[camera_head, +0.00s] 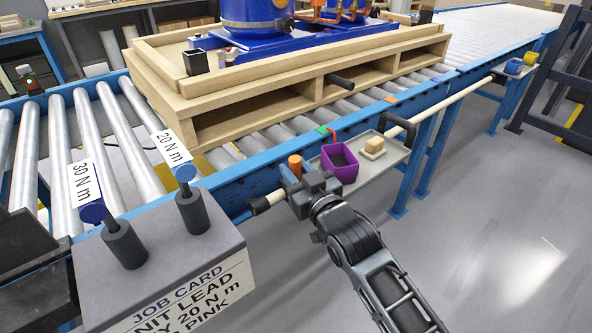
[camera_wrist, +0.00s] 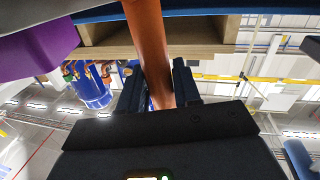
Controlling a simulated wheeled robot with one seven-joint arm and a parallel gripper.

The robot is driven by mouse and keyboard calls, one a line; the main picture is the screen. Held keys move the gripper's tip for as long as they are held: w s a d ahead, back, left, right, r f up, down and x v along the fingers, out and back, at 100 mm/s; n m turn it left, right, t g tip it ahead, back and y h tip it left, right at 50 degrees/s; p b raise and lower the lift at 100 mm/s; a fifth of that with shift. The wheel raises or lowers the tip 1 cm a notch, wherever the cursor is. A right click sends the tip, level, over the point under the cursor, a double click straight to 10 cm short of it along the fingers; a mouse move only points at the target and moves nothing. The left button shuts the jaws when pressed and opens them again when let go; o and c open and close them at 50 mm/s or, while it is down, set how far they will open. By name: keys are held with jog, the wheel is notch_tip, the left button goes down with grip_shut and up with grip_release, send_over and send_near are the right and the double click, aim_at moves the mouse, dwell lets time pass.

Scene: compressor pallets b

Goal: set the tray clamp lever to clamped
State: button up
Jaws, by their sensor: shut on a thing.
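The orange clamp lever (camera_head: 295,166) stands roughly upright at the left end of the grey side tray (camera_head: 392,160), beside the blue conveyor rail. My gripper (camera_head: 299,186) is shut on it from the front. In the wrist view the orange lever (camera_wrist: 148,42) runs between the two dark fingers of my gripper (camera_wrist: 158,88). The lever's lower part and pivot are hidden behind my gripper in the head view. I cannot read its clamp setting from the pictures.
A pale bar (camera_head: 462,97) runs along the rail. A wooden pallet (camera_head: 290,85) sits on the rollers. Two grey-handled torque tools (camera_head: 124,244) stand at left.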

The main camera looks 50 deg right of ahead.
grip_shut()
jog(key=w+a+f+n+t+b, duration=0.2)
jog(key=a+f+n+b, duration=0.2)
jog(key=n+b, duration=0.6)
jog(key=shift+a+n, duration=0.3)
jog(key=shift+a, duration=0.9)
jog(key=o, duration=0.5)
grip_release()
jog(key=shift+o, duration=0.2)
jog(key=shift+s, duration=0.1)
